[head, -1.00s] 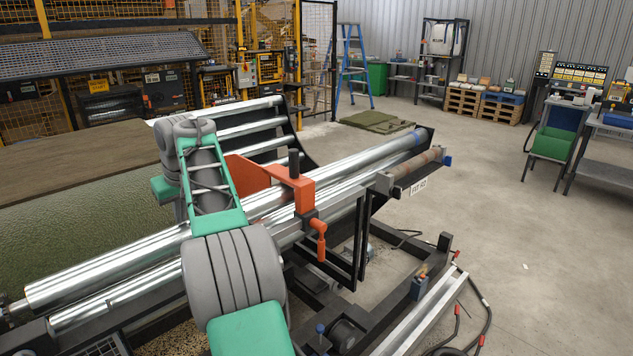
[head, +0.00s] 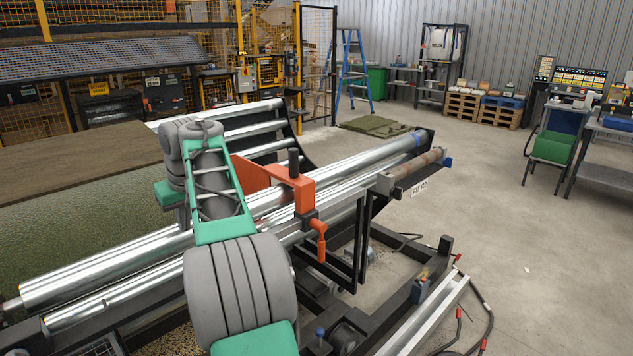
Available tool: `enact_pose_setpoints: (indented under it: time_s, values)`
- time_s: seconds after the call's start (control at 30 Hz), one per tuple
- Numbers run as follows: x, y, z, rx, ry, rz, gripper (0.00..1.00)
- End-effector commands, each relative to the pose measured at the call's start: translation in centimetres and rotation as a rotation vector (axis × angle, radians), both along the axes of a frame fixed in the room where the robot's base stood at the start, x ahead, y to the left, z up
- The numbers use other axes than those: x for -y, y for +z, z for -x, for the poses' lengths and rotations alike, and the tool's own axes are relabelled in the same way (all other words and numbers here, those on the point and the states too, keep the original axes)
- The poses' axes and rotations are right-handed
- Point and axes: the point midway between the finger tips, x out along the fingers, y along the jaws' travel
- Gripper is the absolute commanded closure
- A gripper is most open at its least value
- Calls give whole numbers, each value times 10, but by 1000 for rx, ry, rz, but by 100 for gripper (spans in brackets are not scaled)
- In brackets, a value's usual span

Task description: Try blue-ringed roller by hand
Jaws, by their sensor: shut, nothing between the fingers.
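A long shiny metal roller (head: 365,158) lies slantwise across the machine frame, from lower left to upper right. A blue ring (head: 418,138) sits near its far right end. An orange clamp-like bracket (head: 293,190) with an orange handle (head: 320,242) stands over its middle. A second shiny roller (head: 125,290) runs parallel just below and in front. My grey and green arm crosses in front of the roller's left half and hides part of it. The arm's end bends down behind its own links, so my gripper is hidden, and I cannot tell whether it touches the roller.
A dark green turf bed (head: 80,215) lies left, behind the roller. More rollers (head: 250,128) slope behind the bracket. A rusty bar (head: 415,167) with a blue end and a white tag (head: 419,188) sticks out right. Black cables (head: 488,325) lie on the floor; open floor lies right.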

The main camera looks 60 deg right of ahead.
Motion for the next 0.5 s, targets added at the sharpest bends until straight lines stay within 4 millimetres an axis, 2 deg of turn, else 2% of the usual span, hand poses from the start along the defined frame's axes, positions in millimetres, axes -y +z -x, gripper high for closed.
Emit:
enact_pose_setpoints:
  time_s: [0.07, 0.5]
  values:
    - [0, 1, 0, -3, -1, -2, 100]
    - [0, 43, 0, 2, 1, 1, 100]
